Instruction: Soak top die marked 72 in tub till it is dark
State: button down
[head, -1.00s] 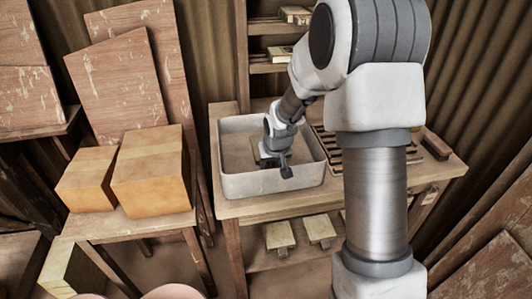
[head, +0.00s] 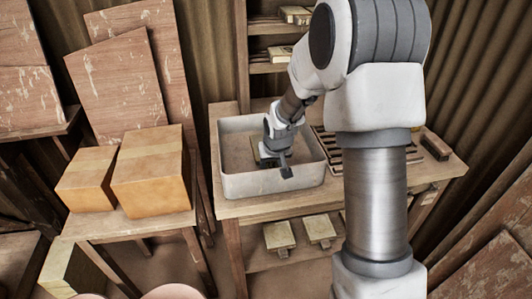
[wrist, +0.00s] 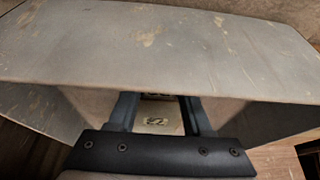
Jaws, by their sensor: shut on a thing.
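The tub (head: 272,186) is a pale grey, open, rectangular basin on the workbench. My gripper (head: 272,163) reaches down inside it. In the wrist view, my gripper (wrist: 160,118) is shut on the top die (wrist: 158,127), which has a pale face with a small dark mark. The mark looks like a two-digit number, but I cannot read it surely. In the head view, only a small olive-dark edge of the die shows beside the gripper. The die's lower part is hidden, and I cannot tell how deep it sits. The tub's wall (wrist: 165,50) fills the upper wrist view.
A slatted rack (head: 330,150) stands right of the tub, and a dark brown block (head: 436,146) lies near the bench's right end. Pale blocks (head: 279,236) sit on the shelf below. Cardboard boxes (head: 150,180) stand on a table at left.

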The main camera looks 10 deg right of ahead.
notch_tip(320, 180, up, 13)
jog(key=p, duration=0.8)
jog(key=shift+f+p, duration=0.15)
jog(key=shift+p, duration=0.15)
dwell(0.3)
dwell(2.0)
notch_tip(320, 180, up, 4)
jog(key=shift+p, duration=1.25)
